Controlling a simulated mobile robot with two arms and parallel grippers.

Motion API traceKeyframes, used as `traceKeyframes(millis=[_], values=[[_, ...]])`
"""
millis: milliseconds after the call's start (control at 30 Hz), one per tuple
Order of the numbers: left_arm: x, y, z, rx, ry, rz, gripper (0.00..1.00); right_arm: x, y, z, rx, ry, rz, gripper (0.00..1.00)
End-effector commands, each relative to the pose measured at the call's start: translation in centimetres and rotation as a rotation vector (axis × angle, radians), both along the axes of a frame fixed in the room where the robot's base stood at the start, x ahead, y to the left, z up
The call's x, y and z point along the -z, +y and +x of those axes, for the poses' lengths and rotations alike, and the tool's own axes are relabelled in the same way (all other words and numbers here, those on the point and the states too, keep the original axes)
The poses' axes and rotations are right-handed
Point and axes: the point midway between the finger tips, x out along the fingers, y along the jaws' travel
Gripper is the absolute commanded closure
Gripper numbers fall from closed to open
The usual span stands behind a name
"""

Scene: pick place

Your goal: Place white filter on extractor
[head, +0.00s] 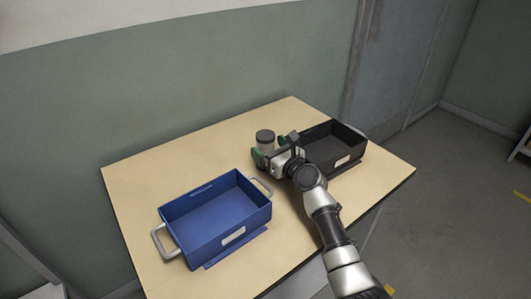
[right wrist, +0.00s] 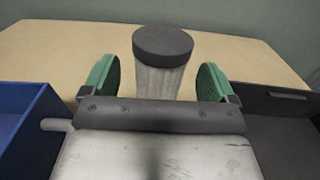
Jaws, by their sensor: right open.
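A pale grey-white ribbed cylinder with a dark cap, which looks like the filter (head: 265,141), stands upright on the table between a blue bin and a black bin. It also shows in the right wrist view (right wrist: 160,62), between the green finger pads. My right gripper (head: 271,155) is open, with one finger on each side of the cylinder and a visible gap to both pads. The cylinder's lower part is hidden behind my gripper. My left gripper is not in view. I cannot identify an extractor in these views.
The blue bin (head: 174,213) with grey handles stands at the left of the wooden table (head: 140,178). The black bin (head: 349,153) stands at the right, close beside my right gripper. Both look empty. The table behind the cylinder is clear, with a green wall beyond.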

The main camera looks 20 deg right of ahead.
Motion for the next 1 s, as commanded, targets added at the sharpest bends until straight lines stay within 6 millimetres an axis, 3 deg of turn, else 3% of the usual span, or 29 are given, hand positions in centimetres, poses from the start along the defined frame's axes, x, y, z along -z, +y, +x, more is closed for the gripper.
traceKeyframes(millis=[133,400,800,1000], values=[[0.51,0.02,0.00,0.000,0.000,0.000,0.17,0.11,0.57,1.47,-0.001,0.001,0.000,0.12],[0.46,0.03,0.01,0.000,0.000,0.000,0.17,0.00,0.63,1.68,0.000,0.000,0.000,0.14],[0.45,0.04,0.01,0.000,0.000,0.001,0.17,-0.04,0.61,1.66,0.000,-0.001,0.001,0.72],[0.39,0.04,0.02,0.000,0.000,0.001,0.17,-0.13,0.61,1.66,0.000,-0.001,0.001,0.72]])
